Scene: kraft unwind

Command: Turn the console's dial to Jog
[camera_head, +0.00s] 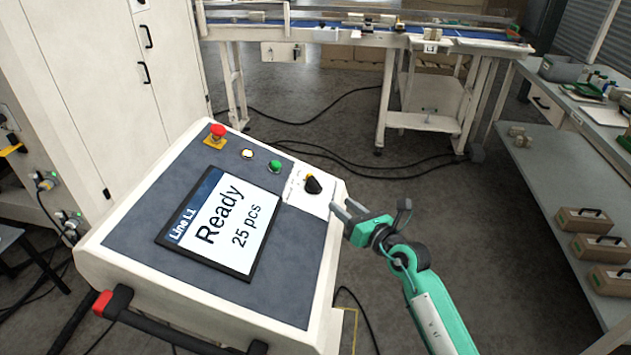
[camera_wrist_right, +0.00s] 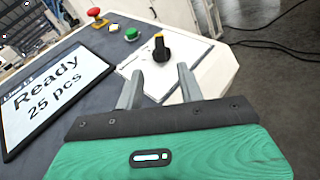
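The console (camera_head: 290,275) has a tilted dark panel with a screen (camera_head: 225,222) reading "Line L1, Ready, 25 pcs". The black dial (camera_head: 313,185) with a yellow mark sits on a white label plate at the panel's upper right. It also shows in the right wrist view (camera_wrist_right: 161,50); the label text is too small to read. My right gripper (camera_head: 341,207) is just right of the dial, apart from it. Its fingers (camera_wrist_right: 157,82) are open, pointing toward the dial, with nothing between them. My left gripper is not in view.
A red emergency button (camera_head: 217,131), a whitish button (camera_head: 247,154) and a green button (camera_head: 275,167) stand on the panel left of the dial. A conveyor (camera_head: 370,38) is behind. A grey bench (camera_head: 560,130) with boxes is at right. Cables lie on the floor.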

